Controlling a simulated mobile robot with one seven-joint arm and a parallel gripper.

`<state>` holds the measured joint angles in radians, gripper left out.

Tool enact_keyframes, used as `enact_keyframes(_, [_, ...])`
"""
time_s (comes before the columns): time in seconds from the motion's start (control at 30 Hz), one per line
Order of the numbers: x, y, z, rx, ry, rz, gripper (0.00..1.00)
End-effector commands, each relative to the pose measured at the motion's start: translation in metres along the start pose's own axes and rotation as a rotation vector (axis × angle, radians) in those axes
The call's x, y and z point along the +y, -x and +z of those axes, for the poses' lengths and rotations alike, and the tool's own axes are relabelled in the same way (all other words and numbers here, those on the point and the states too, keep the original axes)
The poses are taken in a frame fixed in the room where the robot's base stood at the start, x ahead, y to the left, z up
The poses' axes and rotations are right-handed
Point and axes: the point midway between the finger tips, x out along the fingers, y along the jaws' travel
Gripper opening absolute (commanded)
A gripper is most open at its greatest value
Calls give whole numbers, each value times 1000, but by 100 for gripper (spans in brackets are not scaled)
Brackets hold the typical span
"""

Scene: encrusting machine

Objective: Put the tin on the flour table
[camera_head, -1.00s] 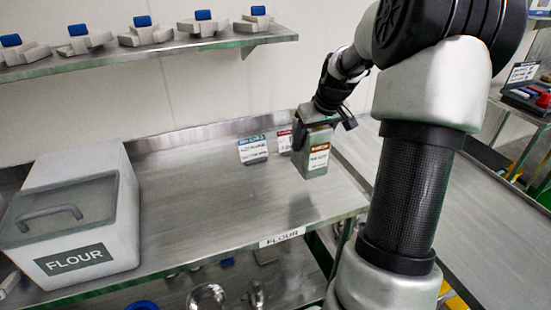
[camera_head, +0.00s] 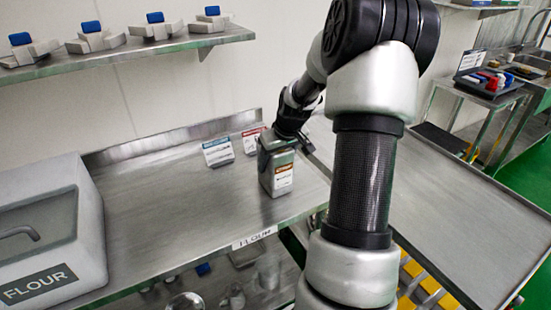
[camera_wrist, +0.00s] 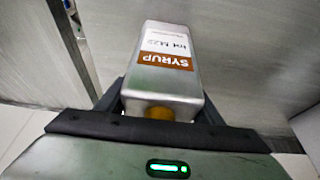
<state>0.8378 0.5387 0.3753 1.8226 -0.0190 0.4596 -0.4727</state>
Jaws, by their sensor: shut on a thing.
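The tin (camera_head: 278,172) is a grey-green metal box with a brown-orange and white label. In the wrist view the tin (camera_wrist: 166,65) shows the word SYRUP and a yellow cap near my gripper. My gripper (camera_head: 288,138) is shut on the tin's upper part from above; its dark fingers (camera_wrist: 165,112) flank the tin. The tin is upright over the right part of the flour table (camera_head: 165,205), whose front edge has a FLOUR label. I cannot tell whether its base touches the table.
A large FLOUR bin (camera_head: 85,225) stands on the table's left. Two small label cards (camera_head: 217,151) stand behind the tin. A shelf (camera_head: 120,50) with several blue-topped items hangs above. Another metal table (camera_head: 450,190) lies to the right, beyond my arm.

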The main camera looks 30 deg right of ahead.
Motion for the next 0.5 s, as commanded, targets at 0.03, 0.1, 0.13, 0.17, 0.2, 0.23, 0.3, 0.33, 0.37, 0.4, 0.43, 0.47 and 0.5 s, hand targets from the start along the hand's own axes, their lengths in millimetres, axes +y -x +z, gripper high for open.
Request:
enact_keyframes(0.03, [1, 2, -3, 7, 1, 3, 0])
enact_keyframes(0.1, [1, 0, -2, 6, 1, 3, 0])
enact_keyframes(0.13, [1, -1, -2, 6, 1, 3, 0])
enact_keyframes(0.17, [0, -3, 1, 0, 0, 0, 62])
enact_keyframes(0.2, [0, -2, 1, 0, 0, 0, 69])
enact_keyframes(0.23, [0, -2, 1, 0, 0, 0, 74])
enact_keyframes(0.3, [0, -2, 1, -1, 0, 0, 80])
enact_keyframes(0.33, [0, -2, 1, -1, 0, 0, 80])
enact_keyframes(0.37, [0, -2, 1, -1, 0, 0, 80])
enact_keyframes(0.4, [0, -2, 1, -1, 0, 0, 80])
enact_keyframes(0.43, [0, -2, 1, -1, 0, 0, 80])
enact_keyframes(0.47, [0, -2, 1, -1, 0, 0, 80])
enact_keyframes(0.5, [0, -2, 1, -1, 0, 0, 80])
